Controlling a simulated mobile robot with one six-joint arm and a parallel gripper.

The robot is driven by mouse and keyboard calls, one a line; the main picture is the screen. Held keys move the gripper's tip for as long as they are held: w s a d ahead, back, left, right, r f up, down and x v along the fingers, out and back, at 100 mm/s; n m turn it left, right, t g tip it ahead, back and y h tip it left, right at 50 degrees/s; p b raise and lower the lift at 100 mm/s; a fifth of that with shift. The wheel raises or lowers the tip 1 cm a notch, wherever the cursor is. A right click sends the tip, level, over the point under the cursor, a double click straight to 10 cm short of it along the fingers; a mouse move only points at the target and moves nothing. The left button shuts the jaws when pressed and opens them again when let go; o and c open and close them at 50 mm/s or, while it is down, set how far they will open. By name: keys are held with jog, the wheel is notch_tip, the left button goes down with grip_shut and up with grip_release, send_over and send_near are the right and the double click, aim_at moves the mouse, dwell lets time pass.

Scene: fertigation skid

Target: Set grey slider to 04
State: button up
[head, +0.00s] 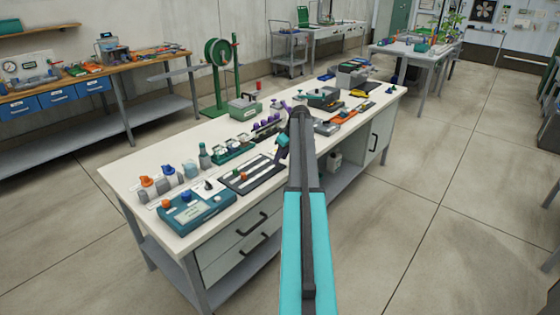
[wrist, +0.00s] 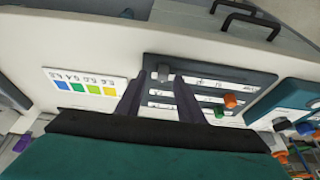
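The dark slider panel (wrist: 215,77) shows upside down in the wrist view, with pale slots and small printed marks too small to read. The grey slider (wrist: 164,71) is near one end of its slot. My gripper (wrist: 161,76) points at it, its two dark fingers apart with the grey slider showing between their tips. I cannot tell whether they touch it. An orange slider (wrist: 230,100) and a green slider (wrist: 219,111) sit toward the other end. In the head view the panel (head: 238,180) lies on the white bench, and my gripper (head: 281,148) is at its far right end.
A teal box (head: 196,210) with knobs stands left of the panel. A colour card (wrist: 86,83) lies on the other side in the wrist view. Bottles, a green rack (head: 234,152) and tools crowd the bench (head: 125,172) behind. Drawer handles (wrist: 247,20) project from its front.

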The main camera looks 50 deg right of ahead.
jog(key=b+v, duration=0.1)
jog(key=v, duration=1)
jog(key=shift+s+r+b, duration=0.25)
jog(key=shift+r+b, duration=0.1)
